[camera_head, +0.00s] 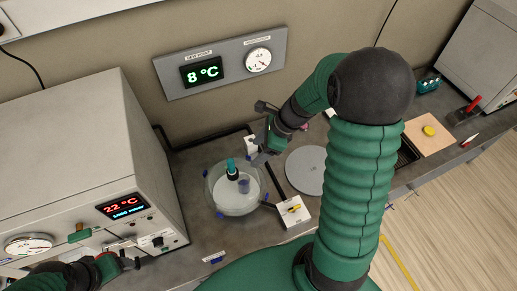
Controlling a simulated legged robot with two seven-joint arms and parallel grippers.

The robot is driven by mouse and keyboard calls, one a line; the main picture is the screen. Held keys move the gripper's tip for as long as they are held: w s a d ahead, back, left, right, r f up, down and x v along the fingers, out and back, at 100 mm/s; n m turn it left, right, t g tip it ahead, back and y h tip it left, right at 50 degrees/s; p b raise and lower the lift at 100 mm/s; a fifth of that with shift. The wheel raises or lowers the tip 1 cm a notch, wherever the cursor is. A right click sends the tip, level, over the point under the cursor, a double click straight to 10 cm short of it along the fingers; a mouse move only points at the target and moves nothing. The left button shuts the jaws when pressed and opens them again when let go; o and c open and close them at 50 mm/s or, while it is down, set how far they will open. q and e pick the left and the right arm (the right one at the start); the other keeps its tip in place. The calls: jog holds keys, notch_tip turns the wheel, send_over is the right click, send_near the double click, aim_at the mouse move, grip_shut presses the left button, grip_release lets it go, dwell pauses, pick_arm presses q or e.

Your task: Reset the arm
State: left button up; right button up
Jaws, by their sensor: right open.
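My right arm, in a ribbed green sleeve with a dark round joint, rises through the right middle of the head view and bends back left. My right gripper (260,156) is open and empty, above the bench just up and right of a round glass vessel (236,207). A green-capped item (232,170) and a small dark blue item (244,184) are in the vessel. My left gripper (128,264) is low at the left, in front of the grey oven-like box; its fingers are too small to read.
The grey box (60,140) with a red 22 °C display fills the left. A wall panel (222,64) reads 8 °C. A grey disc (308,170) and a small white block (293,211) lie right of the vessel. A tan board (430,133) lies farther right.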

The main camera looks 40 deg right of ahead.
jog(key=shift+d, duration=0.1)
dwell(0.4)
jog(key=s+a+f+n+h+b, duration=0.2)
jog(key=a+f+n+b, duration=0.3)
jog(key=n, duration=0.8)
jog(key=s+a+f+n+g+h+b, duration=0.1)
jog(key=s+a+f+n+h+b, duration=0.1)
jog(key=s+a+f+n+b, duration=0.3)
notch_tip(320, 180, down, 4)
jog(key=n+b, duration=0.4)
jog(key=n, duration=0.4)
jog(key=shift+a, duration=0.5)
